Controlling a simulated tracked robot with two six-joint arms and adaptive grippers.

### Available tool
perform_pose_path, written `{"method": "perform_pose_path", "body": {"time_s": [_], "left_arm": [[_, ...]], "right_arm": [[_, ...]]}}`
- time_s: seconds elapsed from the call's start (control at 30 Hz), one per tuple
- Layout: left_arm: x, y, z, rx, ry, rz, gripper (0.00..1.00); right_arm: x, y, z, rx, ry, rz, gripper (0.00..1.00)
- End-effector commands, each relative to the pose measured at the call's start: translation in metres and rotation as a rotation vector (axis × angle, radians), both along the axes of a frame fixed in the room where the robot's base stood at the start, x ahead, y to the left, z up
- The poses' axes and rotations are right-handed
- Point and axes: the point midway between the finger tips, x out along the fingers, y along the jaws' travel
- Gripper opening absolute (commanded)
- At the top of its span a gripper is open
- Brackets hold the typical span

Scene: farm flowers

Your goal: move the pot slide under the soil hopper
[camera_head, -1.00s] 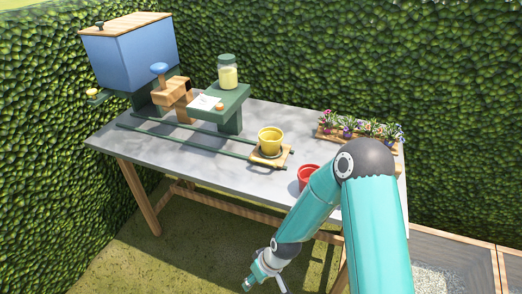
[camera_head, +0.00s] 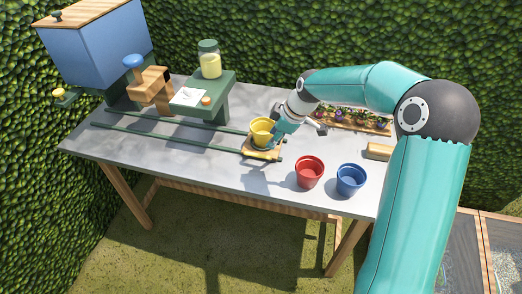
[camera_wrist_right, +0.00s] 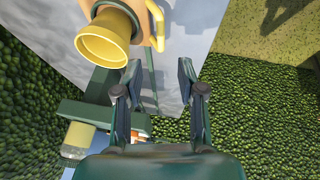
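The pot slide (camera_head: 263,153) is a small wooden tray on two green rails (camera_head: 170,140), at their right end. A yellow pot (camera_head: 262,133) stands upright on it; in the wrist view the pot (camera_wrist_right: 103,42) is at upper left. The soil hopper (camera_head: 100,48) is a blue box with a wooden lid at the rails' left end. My right gripper (camera_head: 290,127) is just right of the pot and partly overlaps it; contact cannot be told there. In the wrist view its fingers (camera_wrist_right: 160,90) are apart with nothing between them. My left gripper is not in view.
A red pot (camera_head: 310,171) and a blue pot (camera_head: 351,180) stand near the table's front edge. A flower tray (camera_head: 350,119) is behind my right gripper. A green stand (camera_head: 222,92) carrying a jar (camera_head: 209,60) is behind the rails. The rails between slide and hopper look clear.

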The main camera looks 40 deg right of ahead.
Motion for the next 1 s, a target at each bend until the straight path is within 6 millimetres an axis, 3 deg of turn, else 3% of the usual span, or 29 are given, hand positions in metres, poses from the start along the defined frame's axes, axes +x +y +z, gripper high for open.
{"method": "perform_pose_path", "body": {"time_s": [0.3, 0.5, 0.97, 1.0], "left_arm": [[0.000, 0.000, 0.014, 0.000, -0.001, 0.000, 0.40], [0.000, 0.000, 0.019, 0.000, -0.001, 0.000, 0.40], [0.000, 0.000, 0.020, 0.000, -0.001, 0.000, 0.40], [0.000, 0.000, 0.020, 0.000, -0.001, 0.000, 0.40]], "right_arm": [[0.028, 0.010, -0.062, 0.003, 0.005, 0.002, 0.39], [0.040, 0.014, -0.089, 0.002, 0.003, 0.002, 0.39], [0.046, 0.016, -0.100, 0.000, 0.000, 0.002, 0.39], [0.046, 0.016, -0.100, 0.000, 0.000, 0.002, 0.33]]}}
